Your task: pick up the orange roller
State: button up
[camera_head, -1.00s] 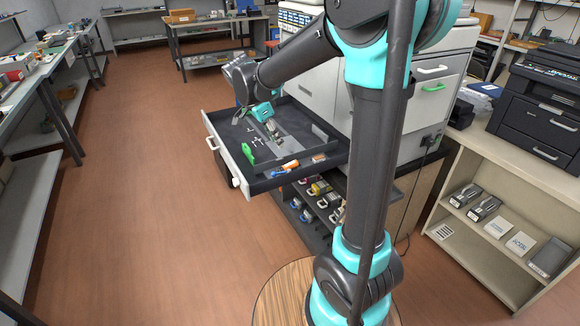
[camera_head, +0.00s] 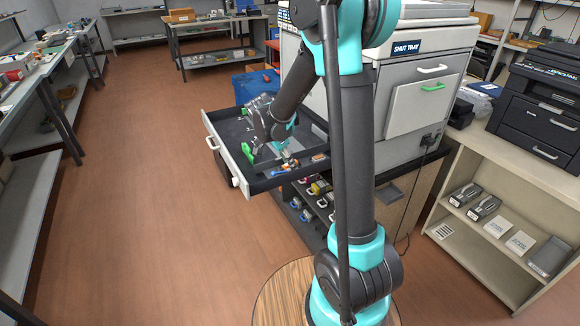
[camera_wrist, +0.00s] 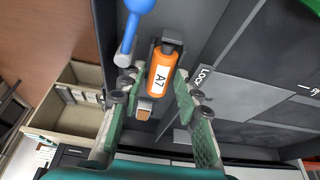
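The orange roller (camera_wrist: 161,78), with a white label reading A7, lies in the open drawer (camera_wrist: 215,35) in the wrist view. Its ends sit by dark holders. My gripper (camera_wrist: 154,86) is open, with one green finger on each side of the roller. I cannot tell whether either finger touches it. In the head view, my gripper (camera_head: 284,156) reaches down into the front right part of the drawer (camera_head: 262,186), and the roller is too small and covered to make out clearly.
A blue-handled tool (camera_wrist: 128,38) lies just left of the roller in the wrist view. A small orange-brown block (camera_wrist: 145,106) sits close below it. A green item (camera_head: 247,152) is at the drawer's left front. The printer cabinet (camera_head: 420,100) stands right of the drawer.

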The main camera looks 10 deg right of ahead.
jog(key=shift+f, duration=0.1)
grip_shut()
dwell(0.3)
jog(key=shift+r+y, duration=0.9)
jog(key=shift+r, duration=9.45)
jog(key=shift+g, duration=0.3)
jog(key=a+x, duration=0.1)
jog(key=x, duration=0.5)
jog(key=s+a+x, duration=0.1)
jog(key=x, duration=0.5)
jog(key=a+f+x, duration=0.1)
jog(key=a+x, duration=0.1)
jog(key=x, duration=0.5)
jog(key=shift+s+d+f, duration=0.1)
